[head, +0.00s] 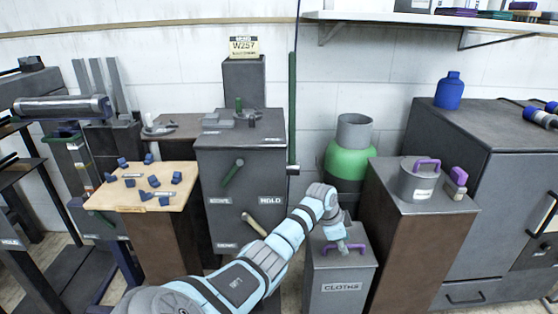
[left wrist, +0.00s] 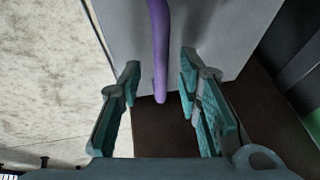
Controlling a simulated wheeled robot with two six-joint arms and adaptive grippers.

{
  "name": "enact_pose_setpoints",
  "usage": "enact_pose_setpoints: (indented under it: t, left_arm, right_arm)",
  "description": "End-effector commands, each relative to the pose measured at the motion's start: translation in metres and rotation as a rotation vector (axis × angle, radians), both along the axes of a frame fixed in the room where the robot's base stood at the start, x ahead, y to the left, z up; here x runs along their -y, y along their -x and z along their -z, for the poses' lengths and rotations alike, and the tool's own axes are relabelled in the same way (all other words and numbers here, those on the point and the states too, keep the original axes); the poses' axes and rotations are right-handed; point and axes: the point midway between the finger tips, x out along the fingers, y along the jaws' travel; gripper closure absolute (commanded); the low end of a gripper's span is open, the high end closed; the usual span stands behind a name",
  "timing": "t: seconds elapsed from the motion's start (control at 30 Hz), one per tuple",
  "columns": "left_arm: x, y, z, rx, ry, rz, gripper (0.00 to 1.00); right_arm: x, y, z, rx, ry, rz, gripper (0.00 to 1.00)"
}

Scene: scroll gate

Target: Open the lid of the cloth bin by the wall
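The cloth bin (head: 341,287) is a grey box marked CLOTHS, standing on the floor at the lower middle right. Its lid lies flat and closed, with a purple handle (head: 356,247) on top. My left gripper (head: 343,245) points down just above the lid at the handle. In the left wrist view the purple handle (left wrist: 160,50) runs between the two teal fingers of my open left gripper (left wrist: 160,82), with gaps on both sides. The grey lid (left wrist: 215,30) lies behind it. My right gripper is in neither view.
A brown cabinet with a grey top holding a lidded pot (head: 418,182) stands close right of the bin. A green and black cylinder (head: 348,163) stands behind it by the wall. A grey cabinet with levers (head: 240,180) is to the left, beside a wooden-topped table (head: 120,197).

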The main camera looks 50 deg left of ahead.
Motion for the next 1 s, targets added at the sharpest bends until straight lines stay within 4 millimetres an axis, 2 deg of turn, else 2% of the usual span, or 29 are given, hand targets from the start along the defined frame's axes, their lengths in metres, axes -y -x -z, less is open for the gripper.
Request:
enact_pose_setpoints:
  t: [0.1, 0.53, 0.57, 0.6, 0.77, 0.9, 1.0]
  left_arm:
    - [-0.004, 0.01, -0.03, 0.003, -0.006, -0.001, 0.69]
    - [-0.012, 0.06, -0.138, 0.0, -0.005, 0.002, 0.69]
    - [-0.011, 0.062, -0.137, -0.006, 0.002, -0.012, 0.69]
    - [-0.009, 0.063, -0.121, -0.018, 0.017, -0.05, 0.69]
    - [-0.009, 0.076, -0.075, -0.047, 0.037, -0.189, 0.69]
    - [-0.006, 0.099, -0.035, -0.078, 0.039, -0.295, 0.69]
    - [-0.003, 0.115, -0.012, -0.093, 0.036, -0.349, 0.69]
  right_arm:
    - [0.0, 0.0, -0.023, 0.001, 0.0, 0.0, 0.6]
    - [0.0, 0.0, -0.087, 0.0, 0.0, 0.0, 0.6]
    - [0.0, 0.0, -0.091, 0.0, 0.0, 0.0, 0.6]
    - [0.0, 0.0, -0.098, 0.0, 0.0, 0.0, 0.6]
    - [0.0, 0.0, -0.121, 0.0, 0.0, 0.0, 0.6]
    - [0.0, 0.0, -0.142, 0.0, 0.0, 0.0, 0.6]
    - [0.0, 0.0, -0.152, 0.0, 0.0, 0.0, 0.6]
